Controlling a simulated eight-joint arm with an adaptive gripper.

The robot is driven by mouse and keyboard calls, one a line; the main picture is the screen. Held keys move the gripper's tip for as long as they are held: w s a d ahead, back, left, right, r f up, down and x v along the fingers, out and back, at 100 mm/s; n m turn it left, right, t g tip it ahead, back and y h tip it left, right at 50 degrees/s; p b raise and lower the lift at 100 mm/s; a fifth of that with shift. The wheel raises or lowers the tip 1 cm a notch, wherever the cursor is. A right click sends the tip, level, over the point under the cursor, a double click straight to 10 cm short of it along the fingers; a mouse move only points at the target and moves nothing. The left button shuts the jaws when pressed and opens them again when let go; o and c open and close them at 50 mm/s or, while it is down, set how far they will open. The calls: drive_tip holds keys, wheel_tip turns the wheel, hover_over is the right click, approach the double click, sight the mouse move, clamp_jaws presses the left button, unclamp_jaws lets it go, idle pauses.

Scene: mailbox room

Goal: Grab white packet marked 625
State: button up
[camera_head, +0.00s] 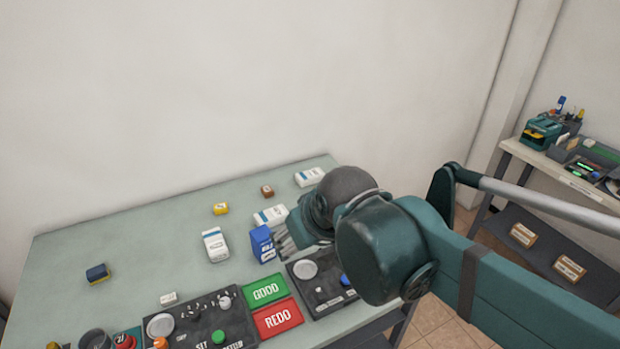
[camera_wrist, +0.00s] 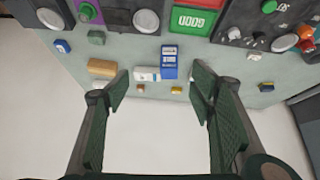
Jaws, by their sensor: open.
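Several white packets with blue markings lie on the table in the head view: one left of the blue box (camera_head: 214,245), one behind it (camera_head: 269,216), and one at the far edge (camera_head: 309,177). I cannot read 625 on any of them. My gripper (camera_head: 284,238) is beside the blue box (camera_head: 262,244), partly hidden by my arm. In the wrist view my gripper (camera_wrist: 157,83) is open and empty, its two fingers wide apart. A white packet (camera_wrist: 147,73) and the blue box (camera_wrist: 169,62) show beyond the gap between the fingers.
A yellow block (camera_head: 220,209) and a brown block (camera_head: 267,191) lie towards the back. Control panels (camera_head: 200,322) and the GOOD pad (camera_head: 265,290) and REDO pad (camera_head: 277,319) line the front. A blue-and-yellow block (camera_head: 98,273) sits left, with free table around it.

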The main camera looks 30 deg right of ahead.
drive_tip(key=w+d+r+n+g+p, duration=0.1)
drive_tip(key=w+d+r+n, duration=0.15)
drive_tip(key=w, duration=0.55)
drive_tip(key=w+d+r+n+g+p, duration=0.1)
drive_tip(key=w+d+r+n, duration=0.1)
drive_tip(key=w+r, duration=0.35)
drive_tip(key=n+g+p, duration=0.5)
drive_tip(key=n+p, duration=0.2)
drive_tip(key=n, duration=0.5)
hover_over(310, 174)
wheel_tip(310, 174, down, 24)
drive_tip(key=shift+s+a+r, duration=0.15)
drive_tip(key=shift+r, duration=0.1)
drive_tip(key=shift+d+f+n, duration=0.25)
drive_tip(key=shift+f+n, duration=0.1)
drive_tip(key=shift+f, duration=0.2)
drive_tip(key=shift+f+b, duration=0.35)
drive_tip(key=shift+f, duration=0.9)
drive_tip(key=shift+w+f, duration=0.1)
drive_tip(key=shift+w, duration=0.1)
